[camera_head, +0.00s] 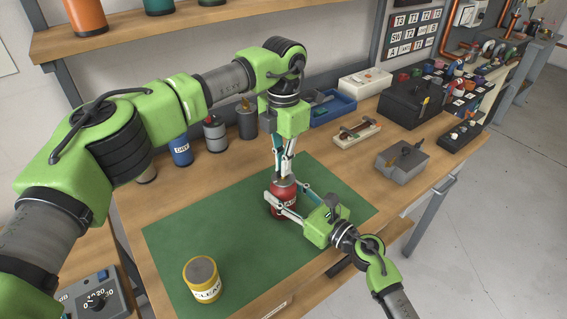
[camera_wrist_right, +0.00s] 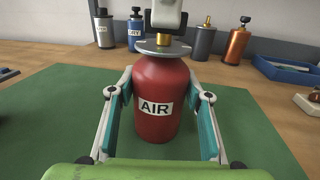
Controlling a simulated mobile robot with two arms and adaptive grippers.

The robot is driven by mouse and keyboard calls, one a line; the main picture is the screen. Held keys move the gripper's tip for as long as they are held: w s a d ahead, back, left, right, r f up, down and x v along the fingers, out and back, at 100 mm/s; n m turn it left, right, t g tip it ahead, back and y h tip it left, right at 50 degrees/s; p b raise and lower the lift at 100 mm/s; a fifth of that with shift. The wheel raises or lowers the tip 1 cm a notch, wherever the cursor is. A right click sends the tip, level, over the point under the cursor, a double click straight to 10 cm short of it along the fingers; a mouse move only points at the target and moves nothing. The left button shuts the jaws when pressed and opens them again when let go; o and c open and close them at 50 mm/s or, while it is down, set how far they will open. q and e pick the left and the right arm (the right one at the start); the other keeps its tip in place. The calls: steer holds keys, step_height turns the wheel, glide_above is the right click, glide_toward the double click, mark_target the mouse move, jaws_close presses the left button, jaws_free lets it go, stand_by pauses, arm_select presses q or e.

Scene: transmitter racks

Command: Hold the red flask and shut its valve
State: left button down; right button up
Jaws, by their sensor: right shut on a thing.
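The red flask (camera_head: 281,205) stands upright on the green mat (camera_head: 235,248). In the right wrist view the flask (camera_wrist_right: 160,90) shows its AIR label, with a grey round top (camera_wrist_right: 160,48). My right gripper (camera_head: 287,207) has a finger on each side of the flask's body and is shut on it; its fingers also show in the wrist view (camera_wrist_right: 161,100). My left gripper (camera_head: 284,172) points down from above at the flask's top. In the wrist view a brass-coloured stem shows under the left gripper (camera_wrist_right: 165,14). The valve is mostly hidden by its fingers, so their grip is unclear.
A yellow jar (camera_head: 202,279) stands on the mat at the front left. Several flasks, including a blue one (camera_head: 180,151), line the back. A blue tray (camera_head: 332,107), a grey box (camera_head: 402,163) and a black case (camera_head: 411,101) lie to the right. The mat around the flask is clear.

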arm_select(q)
steer(key=shift+m, duration=0.7)
steer(key=c, duration=2.3)
jaws_free()
steer(key=shift+r, duration=0.15)
step_height(320, 180, up, 12)
steer(key=shift+f, duration=0.1)
arm_select(e)
steer(key=o, duration=1.5)
